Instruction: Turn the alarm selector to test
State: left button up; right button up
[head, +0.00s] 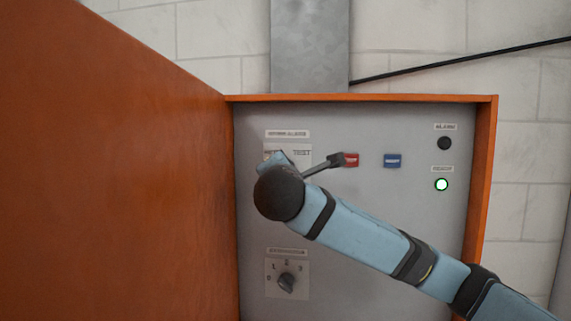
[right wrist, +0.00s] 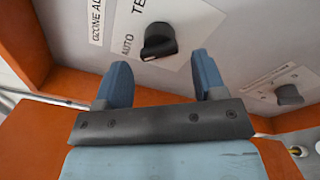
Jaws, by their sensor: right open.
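The alarm selector is a black knob (right wrist: 159,42) on a pale plate marked AUTO and TEST, below a label that starts OZONE AL. It shows in the right wrist view; in the head view my right gripper (head: 279,158) hides the knob, and only part of its plate (head: 303,151) shows. I cannot tell exactly which mark the knob points to. My right gripper (right wrist: 160,70) is open, its two blue fingers spread to either side just short of the knob. Nothing is between the fingers, and I see no contact. My left gripper is in neither view.
A second rotary knob (head: 286,283) with numbered positions sits lower on the grey panel (head: 370,250). A red button (head: 350,160), a blue button (head: 392,160), a black round fitting (head: 444,143) and a lit green lamp (head: 441,185) are right. The orange door (head: 120,170) stands open at left.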

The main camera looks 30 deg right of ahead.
jog(key=p+x, duration=0.1)
jog(key=x, duration=0.2)
jog(key=shift+w+d, duration=0.2)
jog(key=shift+w, duration=0.15)
jog(key=shift+w+d, duration=0.1)
jog(key=shift+c, duration=0.6)
jog(key=c, duration=0.6)
